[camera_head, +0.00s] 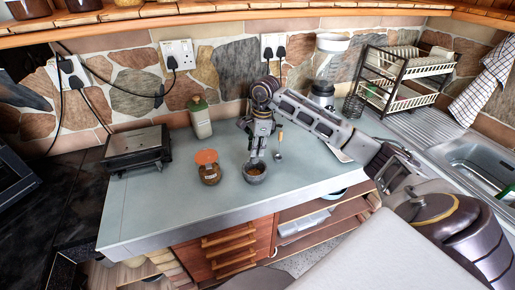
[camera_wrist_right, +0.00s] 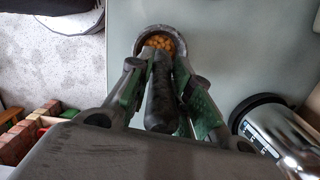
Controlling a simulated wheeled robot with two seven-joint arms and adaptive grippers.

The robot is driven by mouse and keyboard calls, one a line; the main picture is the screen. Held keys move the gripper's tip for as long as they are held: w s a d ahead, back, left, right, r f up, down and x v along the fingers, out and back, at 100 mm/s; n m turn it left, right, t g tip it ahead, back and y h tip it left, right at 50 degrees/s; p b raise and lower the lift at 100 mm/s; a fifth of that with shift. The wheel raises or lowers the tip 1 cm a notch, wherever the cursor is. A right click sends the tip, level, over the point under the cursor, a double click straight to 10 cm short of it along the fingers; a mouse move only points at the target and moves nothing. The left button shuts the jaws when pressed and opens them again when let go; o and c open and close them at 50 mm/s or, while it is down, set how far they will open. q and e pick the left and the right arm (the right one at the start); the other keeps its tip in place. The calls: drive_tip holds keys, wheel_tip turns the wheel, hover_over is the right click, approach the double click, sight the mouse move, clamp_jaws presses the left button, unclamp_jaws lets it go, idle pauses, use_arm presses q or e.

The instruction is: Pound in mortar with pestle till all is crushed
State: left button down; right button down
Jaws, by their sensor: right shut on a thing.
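The grey mortar (camera_head: 254,178) stands on the pale worktop, holding orange-yellow pieces that show in the wrist view, where the mortar's rim (camera_wrist_right: 143,35) is at the top. My right gripper (camera_head: 257,152) is above the mortar, pointing down. It is shut on the dark pestle (camera_wrist_right: 161,100), with green finger pads on either side. The pestle's far end reaches toward the mortar bowl; whether it touches the pieces I cannot tell. Several pieces (camera_wrist_right: 160,42) look whole and rounded. My left gripper is not in view.
A jar with an orange lid (camera_head: 208,170) stands left of the mortar. A grey appliance (camera_head: 137,146) and a pale bottle (camera_head: 200,120) are farther left and back. A dish rack (camera_head: 405,72) and sink (camera_head: 482,155) are at right. The front worktop (camera_head: 190,215) is clear.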

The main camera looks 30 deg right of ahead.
sight(257, 158)
drive_tip(key=shift+w+d+f, duration=0.1)
drive_tip(key=shift+d, duration=0.15)
drive_tip(key=shift+a, duration=0.15)
drive_tip(key=shift+f, duration=0.2)
drive_tip(key=shift+f+b, duration=1.5)
drive_tip(key=shift+f, duration=1.05)
drive_tip(key=c, duration=2)
unclamp_jaws()
clamp_jaws()
